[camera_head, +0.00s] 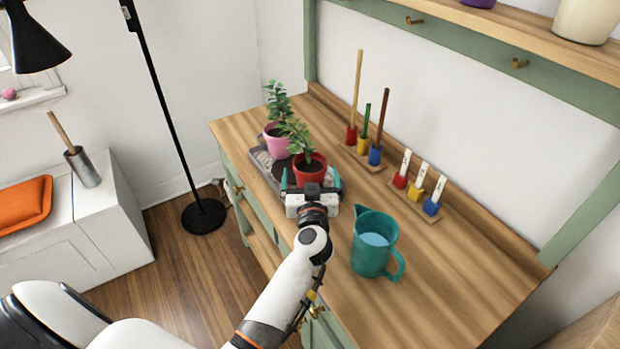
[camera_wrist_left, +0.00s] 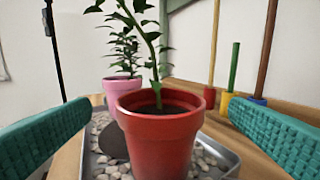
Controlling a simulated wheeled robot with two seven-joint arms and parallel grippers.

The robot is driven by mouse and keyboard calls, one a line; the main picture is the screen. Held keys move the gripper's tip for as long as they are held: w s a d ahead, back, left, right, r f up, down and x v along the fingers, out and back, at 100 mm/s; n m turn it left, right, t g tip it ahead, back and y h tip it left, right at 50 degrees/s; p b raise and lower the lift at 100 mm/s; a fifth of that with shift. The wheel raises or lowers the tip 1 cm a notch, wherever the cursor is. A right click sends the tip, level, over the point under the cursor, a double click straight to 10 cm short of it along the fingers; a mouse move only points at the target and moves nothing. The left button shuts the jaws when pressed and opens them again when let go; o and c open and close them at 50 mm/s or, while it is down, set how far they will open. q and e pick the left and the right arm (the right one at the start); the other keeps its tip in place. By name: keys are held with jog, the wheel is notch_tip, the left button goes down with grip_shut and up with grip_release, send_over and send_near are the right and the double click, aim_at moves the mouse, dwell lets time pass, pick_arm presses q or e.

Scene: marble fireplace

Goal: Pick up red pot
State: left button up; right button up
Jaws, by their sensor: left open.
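The red pot (camera_head: 309,172) holds a leafy green plant and stands on a pebble-filled metal tray (camera_head: 261,158) on the wooden bench. My left gripper (camera_head: 311,183) is right in front of it, with its teal fingers open to either side. In the left wrist view the red pot (camera_wrist_left: 160,140) fills the middle, between the two teal fingers (camera_wrist_left: 160,135). A gap shows on each side, so neither finger seems to touch it. The pot's base is cut off in that view. My right gripper is not in view.
A pink pot (camera_head: 277,141) with a plant stands just behind on the same tray. A teal pitcher (camera_head: 373,245) of water is right of my left arm. Coloured blocks with sticks (camera_head: 375,154) and small labelled blocks (camera_head: 416,190) stand to the right. The bench's front right is clear.

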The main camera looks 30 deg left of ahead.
aim_at(310, 157)
pick_arm(q)
jog(key=shift+w+a+f, duration=0.1)
jog(key=shift+w+a, duration=0.25)
jog(key=shift+w, duration=0.25)
jog(key=b+x, duration=0.1)
jog(key=x, duration=0.2)
jog(key=shift+w+a, duration=0.1)
jog(key=shift+w, duration=0.2)
jog(key=shift+w+a, duration=0.25)
jog(key=shift+w, duration=0.1)
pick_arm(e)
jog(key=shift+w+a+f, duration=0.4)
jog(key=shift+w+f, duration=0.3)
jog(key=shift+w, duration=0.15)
pick_arm(q)
jog(key=shift+s, duration=0.1)
jog(key=shift+c, duration=0.3)
jog(key=c, duration=1.8)
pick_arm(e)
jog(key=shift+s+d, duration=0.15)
